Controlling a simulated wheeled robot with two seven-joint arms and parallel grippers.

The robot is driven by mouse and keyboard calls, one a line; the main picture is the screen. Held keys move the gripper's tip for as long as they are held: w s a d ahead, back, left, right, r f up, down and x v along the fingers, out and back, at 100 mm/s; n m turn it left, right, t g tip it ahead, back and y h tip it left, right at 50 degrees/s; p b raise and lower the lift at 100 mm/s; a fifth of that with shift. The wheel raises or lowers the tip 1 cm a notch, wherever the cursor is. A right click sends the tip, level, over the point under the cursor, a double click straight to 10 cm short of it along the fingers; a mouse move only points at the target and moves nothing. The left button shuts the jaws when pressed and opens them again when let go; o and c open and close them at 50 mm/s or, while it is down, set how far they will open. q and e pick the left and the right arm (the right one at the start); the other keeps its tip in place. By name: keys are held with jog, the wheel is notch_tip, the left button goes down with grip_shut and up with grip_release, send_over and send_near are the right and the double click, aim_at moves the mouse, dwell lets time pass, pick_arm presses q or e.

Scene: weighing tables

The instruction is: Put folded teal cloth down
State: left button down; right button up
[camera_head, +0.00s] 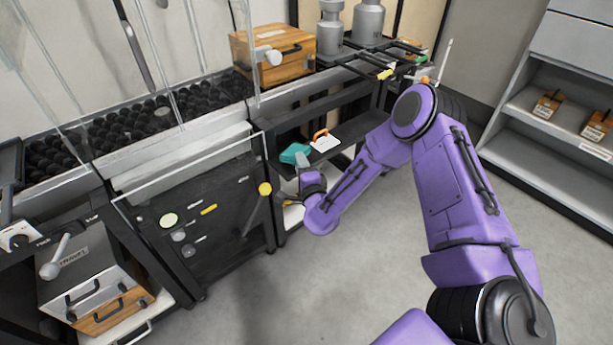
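The folded teal cloth (292,153) is a small block at the dark middle shelf (352,137) of the rack. My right gripper (303,162) reaches in from the right, and its fingertips overlap the cloth's near right edge in the picture. The fingers are small and partly hidden, so I cannot tell whether they are shut on the cloth. I also cannot tell whether the cloth rests on the shelf or hangs just above it. My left gripper is not in view.
A white item with an orange handle (325,141) lies right of the cloth. Above stand a wooden box (272,56) and grey metal canisters (368,20). A glazed bench with dark round pieces is at left. Grey shelving (540,150) stands right. The floor (330,270) is clear.

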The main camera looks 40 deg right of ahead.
jog(key=v, duration=1.2)
jog(key=s+a+f+n+g+y, duration=0.3)
jog(key=s+f+n+g, duration=0.5)
jog(key=s+f+n, duration=0.45)
jog(key=s+d+f+n+g, duration=0.1)
jog(key=s+f+g, duration=0.2)
jog(key=s, duration=0.4)
jog(key=s+f+n+g, duration=0.2)
jog(key=s+f+g, duration=0.15)
jog(key=s, duration=0.35)
notch_tip(320, 180, up, 17)
jog(key=p, duration=1.7)
jog(key=shift+w+d+r+m+h+p, duration=0.2)
jog(key=shift+w+r+m+h+p, duration=0.1)
jog(key=shift+m+h, duration=0.1)
jog(key=shift+t, duration=0.25)
